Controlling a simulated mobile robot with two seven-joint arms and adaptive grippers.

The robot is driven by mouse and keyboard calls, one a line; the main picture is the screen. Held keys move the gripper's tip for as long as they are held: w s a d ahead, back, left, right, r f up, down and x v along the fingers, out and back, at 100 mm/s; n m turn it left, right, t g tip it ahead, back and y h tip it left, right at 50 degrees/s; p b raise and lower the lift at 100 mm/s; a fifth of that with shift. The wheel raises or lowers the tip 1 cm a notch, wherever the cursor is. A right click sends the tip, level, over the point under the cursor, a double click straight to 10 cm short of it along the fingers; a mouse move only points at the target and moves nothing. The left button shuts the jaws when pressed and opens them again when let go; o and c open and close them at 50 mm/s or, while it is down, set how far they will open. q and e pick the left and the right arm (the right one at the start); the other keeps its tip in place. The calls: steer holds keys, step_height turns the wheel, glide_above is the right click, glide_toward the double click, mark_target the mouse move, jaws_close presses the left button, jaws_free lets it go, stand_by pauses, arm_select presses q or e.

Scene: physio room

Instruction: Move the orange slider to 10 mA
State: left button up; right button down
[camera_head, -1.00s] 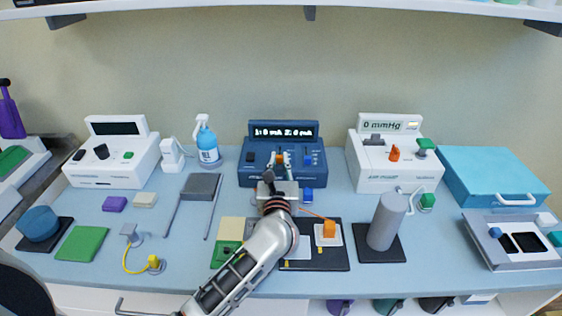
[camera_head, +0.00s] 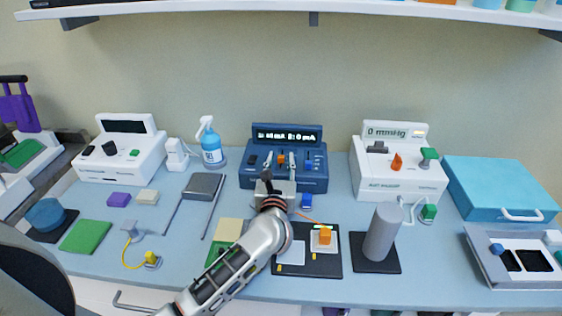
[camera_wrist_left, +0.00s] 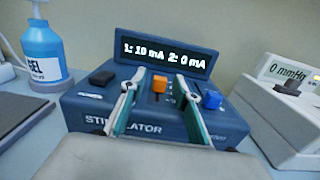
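The blue stimulator (camera_head: 310,181) stands at the back middle of the bench. Its display (camera_wrist_left: 165,54) reads "1: 10 mA 2: 0 mA" in the left wrist view. The orange slider (camera_wrist_left: 159,84) sits on its sloped top, left of a blue slider (camera_wrist_left: 212,99); the orange slider also shows in the head view (camera_head: 281,160). My left gripper (camera_wrist_left: 157,93) is open, with one finger on each side of the orange slider and a visible gap to each. The lower part of the slider's track is partly hidden. My right gripper is not in view.
A black switch (camera_wrist_left: 102,78) is left of my left finger. A blue gel bottle (camera_head: 211,146) stands left of the stimulator, and a white pressure unit (camera_head: 398,172) stands right. A dark mat with an orange electrode block (camera_head: 324,236) lies in front, beside my forearm.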

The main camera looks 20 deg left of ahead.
arm_select(q)
steer(key=v, duration=1.1)
steer(key=shift+s+d+r, duration=0.1)
steer(key=shift+s, duration=0.4)
